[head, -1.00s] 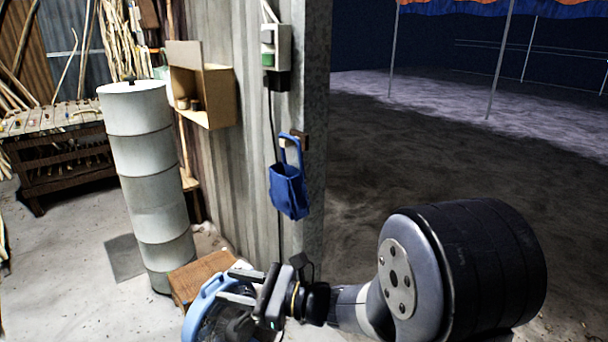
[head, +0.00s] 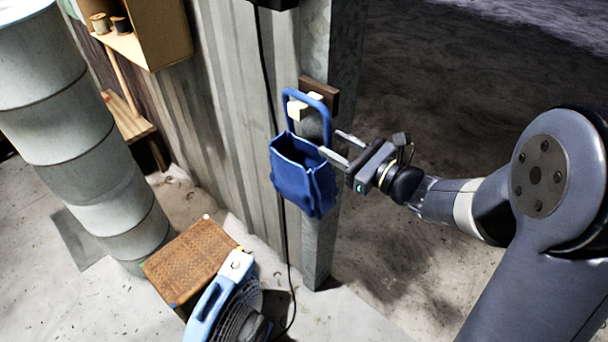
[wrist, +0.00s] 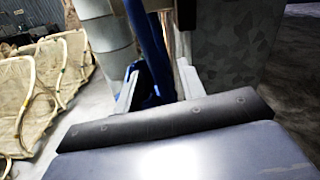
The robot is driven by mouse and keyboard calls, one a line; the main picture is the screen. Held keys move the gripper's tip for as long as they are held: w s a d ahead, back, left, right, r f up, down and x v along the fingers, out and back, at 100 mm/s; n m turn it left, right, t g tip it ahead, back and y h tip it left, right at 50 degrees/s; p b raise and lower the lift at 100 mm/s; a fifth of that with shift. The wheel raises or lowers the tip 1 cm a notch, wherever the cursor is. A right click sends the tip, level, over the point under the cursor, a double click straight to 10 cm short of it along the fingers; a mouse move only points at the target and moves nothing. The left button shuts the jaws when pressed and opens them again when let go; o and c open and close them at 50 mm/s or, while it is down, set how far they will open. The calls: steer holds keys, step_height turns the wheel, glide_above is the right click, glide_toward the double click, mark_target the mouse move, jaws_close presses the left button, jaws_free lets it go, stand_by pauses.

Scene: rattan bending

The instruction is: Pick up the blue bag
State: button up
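The blue bag (head: 303,182) hangs by its looped handle from a light wooden peg on a dark block (head: 322,92) at the edge of the metal wall. Its top is open. My gripper (head: 341,147) is just right of the bag, at the height of its upper rim and lower handle, with two pale fingers apart. In the wrist view, the blue handle (wrist: 150,42) runs up between and beyond the open fingers (wrist: 157,85), with the darker bag body below it. I cannot tell whether a finger touches the bag.
The corrugated wall and its post (head: 320,235) stand directly behind the bag, with a black cable (head: 268,90) down it. A blue fan (head: 215,305) and a woven box (head: 195,258) are on the floor below. A tall white cylinder (head: 75,140) stands left. Open ground lies right.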

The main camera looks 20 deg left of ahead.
steer(key=x, duration=0.4)
steer(key=shift+a+f, duration=0.1)
steer(key=shift+a, duration=0.25)
jaws_close()
